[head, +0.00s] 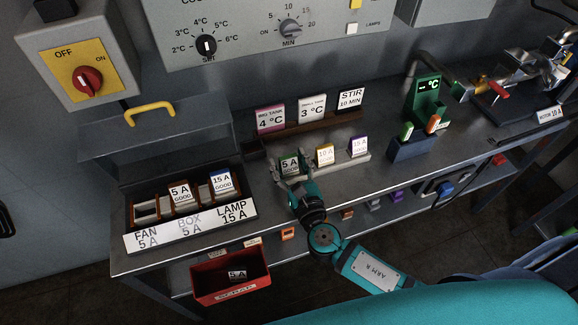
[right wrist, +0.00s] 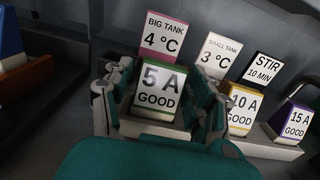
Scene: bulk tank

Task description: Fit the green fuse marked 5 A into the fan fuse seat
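The green fuse marked 5 A GOOD (head: 289,164) stands upright in the spare fuse rack and also shows in the right wrist view (right wrist: 159,88). My right gripper (head: 291,169) is at it, one finger on each side; in the right wrist view the fingers (right wrist: 160,100) appear spread, with small gaps beside the fuse. The fan fuse seat (head: 146,211) is the leftmost seat of the fuse block and is empty. The box seat beside it holds a 5 A fuse (head: 180,193), and the lamp seat holds a blue 15 A fuse (head: 221,183). My left gripper is out of view.
A yellow 10 A fuse (head: 325,154) and a purple 15 A fuse (head: 359,146) stand right of the green one. Label cards (head: 312,108) stand behind. A red scrap bin (head: 230,290) holding a 5 A fuse hangs below. An open cover with yellow handle (head: 150,114) rises behind the block.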

